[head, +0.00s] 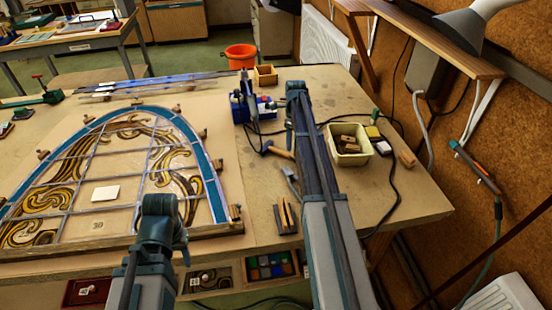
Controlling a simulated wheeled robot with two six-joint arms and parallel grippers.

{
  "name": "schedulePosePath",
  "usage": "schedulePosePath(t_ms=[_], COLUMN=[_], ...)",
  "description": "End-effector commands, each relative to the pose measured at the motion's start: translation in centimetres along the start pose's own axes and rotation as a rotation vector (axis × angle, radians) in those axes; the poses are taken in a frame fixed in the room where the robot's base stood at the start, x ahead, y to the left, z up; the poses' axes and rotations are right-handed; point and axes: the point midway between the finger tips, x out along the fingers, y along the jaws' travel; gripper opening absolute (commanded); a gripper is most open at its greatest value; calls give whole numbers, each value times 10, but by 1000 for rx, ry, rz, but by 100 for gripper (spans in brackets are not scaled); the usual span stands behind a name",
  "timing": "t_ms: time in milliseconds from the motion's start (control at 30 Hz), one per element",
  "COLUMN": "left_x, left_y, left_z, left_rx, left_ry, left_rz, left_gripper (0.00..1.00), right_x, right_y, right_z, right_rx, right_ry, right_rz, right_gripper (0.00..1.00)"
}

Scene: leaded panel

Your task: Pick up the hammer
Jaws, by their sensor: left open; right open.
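The hammer (280,152) lies on the workbench right of the leaded panel, its pale wooden handle and dark blue head showing. My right gripper (296,92) is at the far end of my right arm, above the bench and beyond the hammer in the picture. It is open and appears empty. My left gripper (163,210) is open over the front edge of the panel, well left of the hammer, and appears empty. The fingers of both are hard to make out. The leaded panel (110,160) has a blue curved border.
A blue tool holder (240,113) stands just behind the hammer. A light-green tub (349,157) with wooden pieces stands to the right, past my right arm. A pliers-like tool (291,182) and wooden strips (285,217) lie nearer. A wooden box (266,76) is at the back.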

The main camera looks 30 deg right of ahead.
Motion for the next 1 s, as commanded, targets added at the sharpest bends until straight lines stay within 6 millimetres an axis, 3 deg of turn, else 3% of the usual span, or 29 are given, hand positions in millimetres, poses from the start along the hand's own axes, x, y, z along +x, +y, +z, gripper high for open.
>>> schedulePosePath(t_ms=[67,433,800,1000], left_x=[15,22,64,70], left_y=[2,2,6,7], left_z=[-1,-1,-4,-4], left_rx=[-1,-1,-2,-2], left_ry=[0,0,0,0], left_rz=[0,0,0,0], left_gripper=[50,50,50,50], right_x=[16,22,65,70], right_y=[0,0,1,1], right_z=[0,1,5,5], right_rx=[0,-1,0,0], right_ry=[0,0,0,0], right_rz=[0,0,0,0], right_gripper=[66,66,66,66])
